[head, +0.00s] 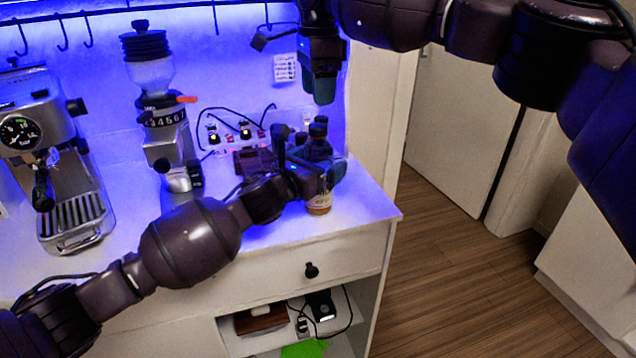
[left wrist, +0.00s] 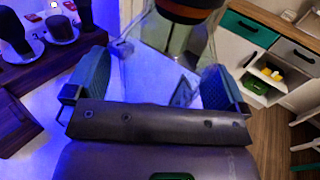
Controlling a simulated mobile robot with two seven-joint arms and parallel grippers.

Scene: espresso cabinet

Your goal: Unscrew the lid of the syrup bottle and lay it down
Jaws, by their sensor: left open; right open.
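The syrup bottle (head: 319,207) stands on the counter near its right front corner; its labelled amber lower part shows below my left gripper. My left gripper (head: 314,172) is at the bottle and hides much of its middle. In the left wrist view my left gripper (left wrist: 154,88) has its two teal fingers wide apart. A see-through body with a dark reddish, orange-banded part (left wrist: 188,10), seemingly the bottle, shows beyond the fingers. My right gripper (head: 320,92) is open and points down above the bottle, with a gap between them. I cannot make out the lid clearly.
A wooden holder (head: 254,160) with dark-handled tools stands behind and left of the bottle. The coffee grinder (head: 168,125) and espresso machine (head: 50,150) are further left. The counter's right edge (head: 390,206) is close to the bottle. Bare counter lies in front of the grinder.

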